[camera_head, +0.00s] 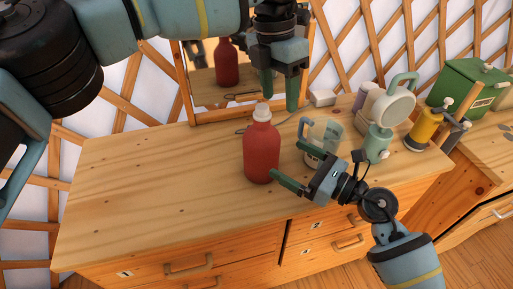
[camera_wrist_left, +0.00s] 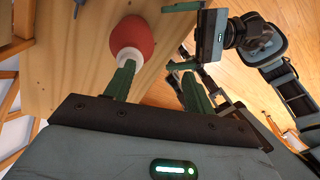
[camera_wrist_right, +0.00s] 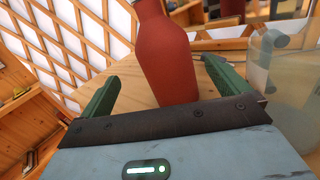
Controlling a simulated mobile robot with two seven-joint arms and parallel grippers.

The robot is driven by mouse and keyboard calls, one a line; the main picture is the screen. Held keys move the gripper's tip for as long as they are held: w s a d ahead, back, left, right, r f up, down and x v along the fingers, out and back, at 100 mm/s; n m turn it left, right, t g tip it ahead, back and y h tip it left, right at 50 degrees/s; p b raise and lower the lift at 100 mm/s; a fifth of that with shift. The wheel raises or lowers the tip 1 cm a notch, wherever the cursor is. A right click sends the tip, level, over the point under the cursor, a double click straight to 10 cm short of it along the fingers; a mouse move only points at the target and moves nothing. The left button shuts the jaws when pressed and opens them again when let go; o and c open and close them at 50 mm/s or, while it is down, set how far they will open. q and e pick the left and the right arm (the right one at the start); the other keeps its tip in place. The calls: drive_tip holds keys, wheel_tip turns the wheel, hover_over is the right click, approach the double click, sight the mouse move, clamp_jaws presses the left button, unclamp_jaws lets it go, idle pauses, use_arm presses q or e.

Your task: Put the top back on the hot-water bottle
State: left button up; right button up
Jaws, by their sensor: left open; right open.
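The red hot-water bottle (camera_head: 261,152) stands upright on the wooden cabinet top. A white top (camera_head: 262,111) sits at its mouth; I cannot tell whether it is fastened. In the left wrist view the white top (camera_wrist_left: 128,54) shows beside one fingertip, with the red bottle (camera_wrist_left: 132,33) beyond. My left gripper (camera_head: 280,96) is open, pointing down, just above and slightly right of the top. My right gripper (camera_head: 274,178) is open at the bottle's lower right. In the right wrist view the bottle (camera_wrist_right: 167,60) rises ahead between the open fingers, its top cut off.
A clear glass jug (camera_head: 322,138) stands close right of the bottle, behind my right gripper. A green and white appliance (camera_head: 384,118), a yellow canister (camera_head: 423,130) and a green box (camera_head: 468,88) stand farther right. A mirror (camera_head: 206,93) leans behind. The cabinet's left side is clear.

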sight(265, 143)
use_arm(q)
drive_tip(key=shift+t+y, duration=0.5)
drive_tip(key=shift+y, duration=0.1)
drive_tip(key=w+a+r, duration=0.2)
drive_tip(key=a+r, duration=0.1)
drive_tip(key=shift+a+r, duration=0.1)
drive_tip(key=shift+r, duration=0.1)
use_arm(e)
drive_tip(key=shift+w+a+r+n, duration=0.1)
drive_tip(key=shift+w+a+n, duration=0.15)
drive_tip(key=shift+w+n, duration=0.3)
drive_tip(key=shift+x, duration=3.9)
